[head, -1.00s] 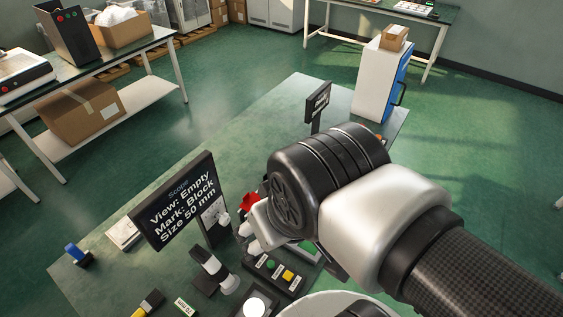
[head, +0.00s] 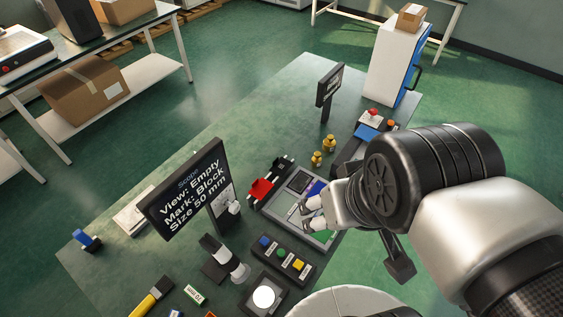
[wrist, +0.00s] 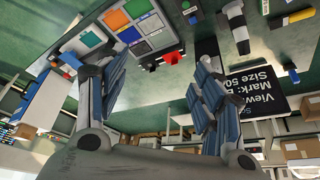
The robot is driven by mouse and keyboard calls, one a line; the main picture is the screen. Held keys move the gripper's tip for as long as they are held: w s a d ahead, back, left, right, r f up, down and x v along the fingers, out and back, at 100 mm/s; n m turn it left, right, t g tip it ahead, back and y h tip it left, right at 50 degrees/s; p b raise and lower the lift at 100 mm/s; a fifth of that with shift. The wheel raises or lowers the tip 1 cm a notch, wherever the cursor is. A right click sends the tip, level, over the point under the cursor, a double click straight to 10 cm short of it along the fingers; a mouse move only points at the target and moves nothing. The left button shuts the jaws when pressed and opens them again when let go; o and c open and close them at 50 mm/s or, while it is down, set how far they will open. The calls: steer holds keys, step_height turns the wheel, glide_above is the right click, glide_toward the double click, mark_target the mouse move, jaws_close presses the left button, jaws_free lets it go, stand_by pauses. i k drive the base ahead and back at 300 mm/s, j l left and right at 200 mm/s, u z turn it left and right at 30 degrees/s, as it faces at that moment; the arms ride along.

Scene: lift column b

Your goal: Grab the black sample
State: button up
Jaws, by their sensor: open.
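My gripper (head: 312,212) is open above the grey tray (head: 262,208) and hides part of it. In the wrist view, the open fingers of my gripper (wrist: 147,68) are apart with nothing held between them. A red piece (head: 262,189) with small black parts (head: 283,163) sits beside the tray's left edge; the red piece also shows in the wrist view (wrist: 173,57). I cannot tell for certain which dark thing is the black sample.
A black scope sign (head: 188,190) stands left of the tray. A box with coloured buttons (head: 281,253) is in front. Two brass weights (head: 329,143) stand behind, near another small sign (head: 329,84). A white-and-blue cabinet (head: 393,62) stands back right. The table's back left is clear.

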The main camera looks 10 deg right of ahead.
mark_target(280, 165)
steer(key=i+l, duration=0.25)
steer(key=l, duration=0.2)
steer(key=i+l+u, duration=0.2)
steer(key=l, duration=0.15)
steer(key=i+l+u, duration=0.2)
steer(key=l+u, duration=0.25)
steer(key=l, duration=0.25)
steer(key=i+l+u, duration=0.2)
steer(key=l, duration=0.2)
steer(key=k+u, duration=0.1)
steer(key=u, duration=1)
